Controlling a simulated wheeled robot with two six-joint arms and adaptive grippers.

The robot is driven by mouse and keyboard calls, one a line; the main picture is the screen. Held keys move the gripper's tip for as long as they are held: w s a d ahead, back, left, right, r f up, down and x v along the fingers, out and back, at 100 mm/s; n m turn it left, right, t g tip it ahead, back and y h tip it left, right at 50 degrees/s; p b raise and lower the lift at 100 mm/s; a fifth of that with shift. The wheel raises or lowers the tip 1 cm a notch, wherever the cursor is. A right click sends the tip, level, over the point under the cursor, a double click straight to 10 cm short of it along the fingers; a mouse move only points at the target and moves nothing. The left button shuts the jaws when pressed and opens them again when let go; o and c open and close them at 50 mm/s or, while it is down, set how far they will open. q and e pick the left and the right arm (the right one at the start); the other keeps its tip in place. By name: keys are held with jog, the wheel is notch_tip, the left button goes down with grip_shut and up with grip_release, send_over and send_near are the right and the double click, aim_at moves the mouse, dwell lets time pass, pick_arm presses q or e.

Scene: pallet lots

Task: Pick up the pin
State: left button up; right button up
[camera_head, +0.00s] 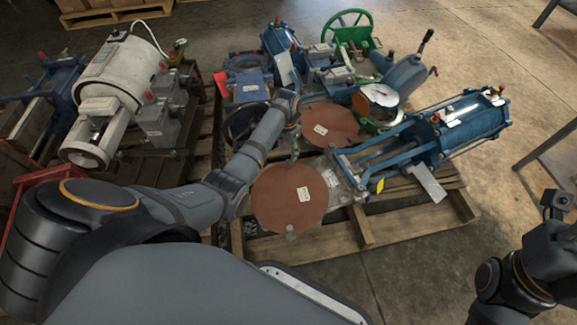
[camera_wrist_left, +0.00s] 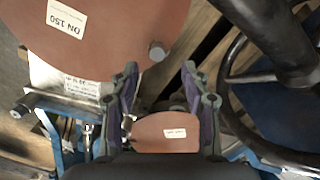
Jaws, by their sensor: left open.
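A short grey pin-like piece with a round end (camera_wrist_left: 157,51) shows at the edge of a large brown disc (camera_wrist_left: 110,30) in the left wrist view. I cannot be sure that it is the pin. In the head view a grey knob (camera_head: 291,230) sticks out at the lower edge of the near brown disc (camera_head: 282,210). My left gripper (camera_head: 294,152) hangs at the far edge of that disc. In the left wrist view its fingers (camera_wrist_left: 160,88) are open and apart, with nothing held between them. My right arm is at the lower right; its fingers are not visible.
A blue valve actuator (camera_head: 470,130) lies on the wooden pallet (camera_head: 390,222). A second brown disc (camera_head: 340,118), a green handwheel (camera_head: 350,28) and blue valves crowd the far side. A white motor (camera_head: 120,75) stands at left. Concrete floor is free at right.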

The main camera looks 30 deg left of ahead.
aim_at(288, 161)
pick_arm(q)
jog(key=f+b, duration=0.4)
jog(key=f, duration=0.1)
jog(key=shift+s+d+f, duration=0.2)
jog(key=shift+s, duration=0.05)
jog(key=shift+r, duration=0.2)
jog(key=shift+c, duration=0.8)
grip_shut()
